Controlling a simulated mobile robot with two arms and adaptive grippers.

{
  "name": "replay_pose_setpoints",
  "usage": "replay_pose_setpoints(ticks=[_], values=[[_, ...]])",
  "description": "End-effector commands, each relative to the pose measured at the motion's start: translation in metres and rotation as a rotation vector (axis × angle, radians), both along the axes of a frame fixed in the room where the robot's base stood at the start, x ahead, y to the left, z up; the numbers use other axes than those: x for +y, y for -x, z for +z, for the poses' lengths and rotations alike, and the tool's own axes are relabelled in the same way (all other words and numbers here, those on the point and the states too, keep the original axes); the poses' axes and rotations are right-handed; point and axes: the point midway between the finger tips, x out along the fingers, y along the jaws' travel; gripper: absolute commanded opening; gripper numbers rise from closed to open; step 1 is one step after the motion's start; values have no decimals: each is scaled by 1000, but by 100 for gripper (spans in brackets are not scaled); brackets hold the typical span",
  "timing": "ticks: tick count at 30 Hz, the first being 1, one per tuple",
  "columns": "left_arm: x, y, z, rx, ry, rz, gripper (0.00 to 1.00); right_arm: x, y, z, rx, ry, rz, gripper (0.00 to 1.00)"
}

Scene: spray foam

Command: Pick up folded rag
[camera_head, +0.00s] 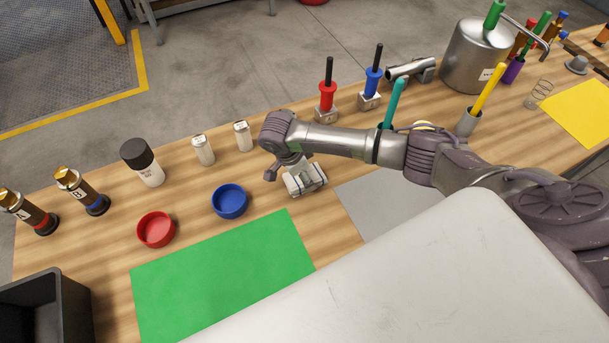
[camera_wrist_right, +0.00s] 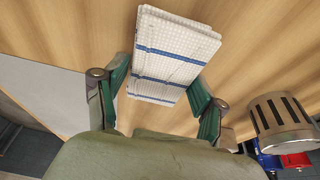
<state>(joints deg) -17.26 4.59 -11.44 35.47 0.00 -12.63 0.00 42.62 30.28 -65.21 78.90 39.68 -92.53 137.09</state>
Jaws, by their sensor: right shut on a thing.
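The folded rag (camera_head: 306,180) is a small white cloth at mid-table, just above the gap between the green mat and the grey mat. In the right wrist view the rag (camera_wrist_right: 172,50) shows its white checked weave and blue stripes. My right gripper (camera_head: 290,170) reaches it from above, with its fingers shut on the rag. In the right wrist view the green-padded fingers of my right gripper (camera_wrist_right: 160,76) sit on either side of it. I cannot tell whether the rag is clear of the table. My left gripper is out of view.
A blue dish (camera_head: 229,202) and a red dish (camera_head: 156,230) stand left of the rag. Small white bottles (camera_head: 243,136) and red (camera_head: 327,98) and blue (camera_head: 372,88) handled tools stand behind. The green mat (camera_head: 222,275) is empty. A black bin (camera_head: 60,300) is at front left.

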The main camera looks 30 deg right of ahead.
Motion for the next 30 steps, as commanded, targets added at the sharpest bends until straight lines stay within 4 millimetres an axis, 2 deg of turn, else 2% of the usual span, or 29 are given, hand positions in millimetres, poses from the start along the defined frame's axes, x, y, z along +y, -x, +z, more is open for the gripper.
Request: replay_pose_setpoints(ticks=[5, 8, 21, 25, 30], values=[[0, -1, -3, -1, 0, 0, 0, 0, -1, 16, -2, -2, 0, 36], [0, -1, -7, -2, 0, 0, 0, 1, -1, 34, -4, -4, 1, 36], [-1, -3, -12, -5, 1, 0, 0, -33, 85, 91, 0, 0, 0, 36], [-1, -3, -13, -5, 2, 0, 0, -39, 100, 101, 1, 0, 0, 36], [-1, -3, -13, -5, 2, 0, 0, -41, 108, 107, -1, -1, -1, 36]])
